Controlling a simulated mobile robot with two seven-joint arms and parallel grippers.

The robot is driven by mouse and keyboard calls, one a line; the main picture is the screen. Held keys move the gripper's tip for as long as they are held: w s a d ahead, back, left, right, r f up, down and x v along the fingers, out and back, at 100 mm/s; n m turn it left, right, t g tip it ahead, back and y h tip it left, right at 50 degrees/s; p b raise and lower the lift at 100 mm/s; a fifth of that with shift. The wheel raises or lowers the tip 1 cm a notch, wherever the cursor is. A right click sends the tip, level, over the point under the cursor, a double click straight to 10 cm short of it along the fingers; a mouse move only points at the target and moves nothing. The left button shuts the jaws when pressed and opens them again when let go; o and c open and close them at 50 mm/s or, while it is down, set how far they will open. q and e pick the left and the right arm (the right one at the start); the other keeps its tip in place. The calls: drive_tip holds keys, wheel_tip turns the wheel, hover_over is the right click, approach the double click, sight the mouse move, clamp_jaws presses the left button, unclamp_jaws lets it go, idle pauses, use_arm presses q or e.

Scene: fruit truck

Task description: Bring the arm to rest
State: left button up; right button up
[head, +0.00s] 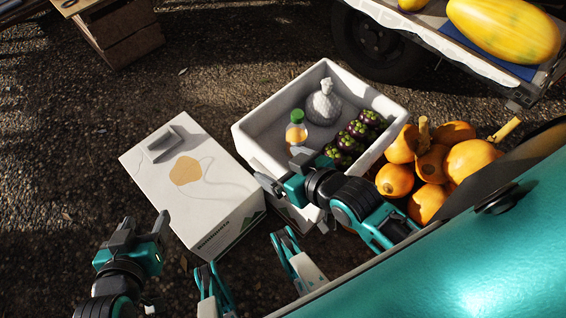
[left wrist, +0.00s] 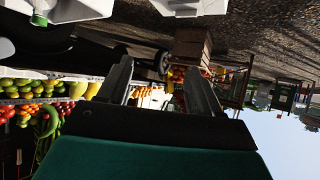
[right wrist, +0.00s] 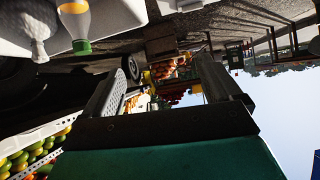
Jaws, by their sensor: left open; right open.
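My left gripper (head: 146,224) is at the lower left in the head view, open and empty, beside the near left edge of a closed white carton (head: 215,205). My right gripper (head: 279,168) is open at the near side of a white foam crate (head: 255,115), over its near wall and partly hiding it. The crate holds a bottle with a green cap (head: 296,128), a foam-netted fruit (head: 323,104) and a row of dark mangosteens (head: 357,131). In both wrist views the jaws are apart with nothing between them.
Orange pumpkins (head: 428,172) are heaped right of the crate, near my right arm. A truck bed (head: 430,38) with a large yellow fruit (head: 503,29) stands at the upper right, above a wheel (head: 375,45). Wooden crates (head: 122,35) stand upper left. Gravel between is clear.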

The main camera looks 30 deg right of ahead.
use_arm(q)
drive_tip(key=s+a+r+y+p, duration=0.1)
drive_tip(key=a+r+p, duration=0.2)
drive_tip(key=r+p, duration=0.9)
drive_tip(key=p, duration=0.5)
drive_tip(key=shift+s+a+r+p, duration=0.15)
drive_tip(key=shift+s+a+p, duration=0.2)
drive_tip(key=shift+s, duration=0.05)
use_arm(e)
drive_tip(key=s+d+r+h, duration=0.1)
drive_tip(key=d+r, duration=0.2)
drive_tip(key=r, duration=0.9)
drive_tip(key=shift+s+d+r, duration=0.15)
drive_tip(key=shift+s+d, duration=0.15)
drive_tip(key=shift+d, duration=0.05)
